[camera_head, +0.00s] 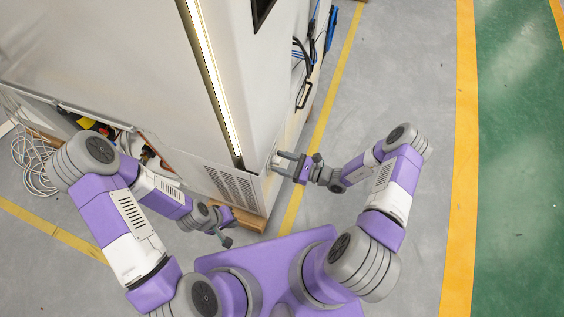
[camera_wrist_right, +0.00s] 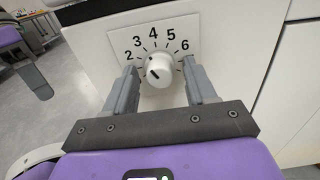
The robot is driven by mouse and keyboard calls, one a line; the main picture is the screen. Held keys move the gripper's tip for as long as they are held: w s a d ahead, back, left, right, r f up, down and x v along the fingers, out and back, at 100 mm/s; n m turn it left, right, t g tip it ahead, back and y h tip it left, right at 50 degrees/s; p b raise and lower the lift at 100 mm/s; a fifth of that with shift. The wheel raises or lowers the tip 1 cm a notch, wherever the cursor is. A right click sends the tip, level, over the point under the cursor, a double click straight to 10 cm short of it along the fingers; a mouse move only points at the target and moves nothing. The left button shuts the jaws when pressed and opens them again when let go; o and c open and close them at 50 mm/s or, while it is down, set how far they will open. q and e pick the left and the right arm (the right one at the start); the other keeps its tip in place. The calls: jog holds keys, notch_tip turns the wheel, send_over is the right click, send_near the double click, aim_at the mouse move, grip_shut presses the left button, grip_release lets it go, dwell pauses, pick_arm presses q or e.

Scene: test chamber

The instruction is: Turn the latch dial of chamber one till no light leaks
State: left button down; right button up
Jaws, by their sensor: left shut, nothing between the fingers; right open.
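The latch dial (camera_wrist_right: 159,70) is a white round knob on a white plate (camera_wrist_right: 197,28) with numbers; 2 to 6 are readable. A short dark mark shows on the knob's face; I cannot tell which number it points at. My right gripper (camera_wrist_right: 157,88) is open, with one finger on each side of the dial; contact is unclear. In the head view the right gripper (camera_head: 281,162) is at the chamber's side. A bright strip of light (camera_head: 214,85) runs along the edge of the white chamber (camera_head: 120,60). My left gripper (camera_head: 228,241) is shut and empty, low before the chamber.
A wooden block (camera_head: 247,221) lies under the chamber's front corner. White cables (camera_head: 35,165) are coiled on the floor at the left. Blue and black cables (camera_head: 300,55) hang at the chamber's far side. The grey floor on the right is clear up to the yellow line (camera_head: 462,150).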

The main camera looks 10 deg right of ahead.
jog(key=shift+c, duration=0.3)
jog(key=c, duration=0.9)
jog(key=shift+o, duration=0.2)
jog(key=shift+m, duration=2.1)
jog(key=o, duration=0.9)
jog(key=p+v, duration=0.1)
jog(key=v, duration=0.6)
jog(key=shift+s+d, duration=0.25)
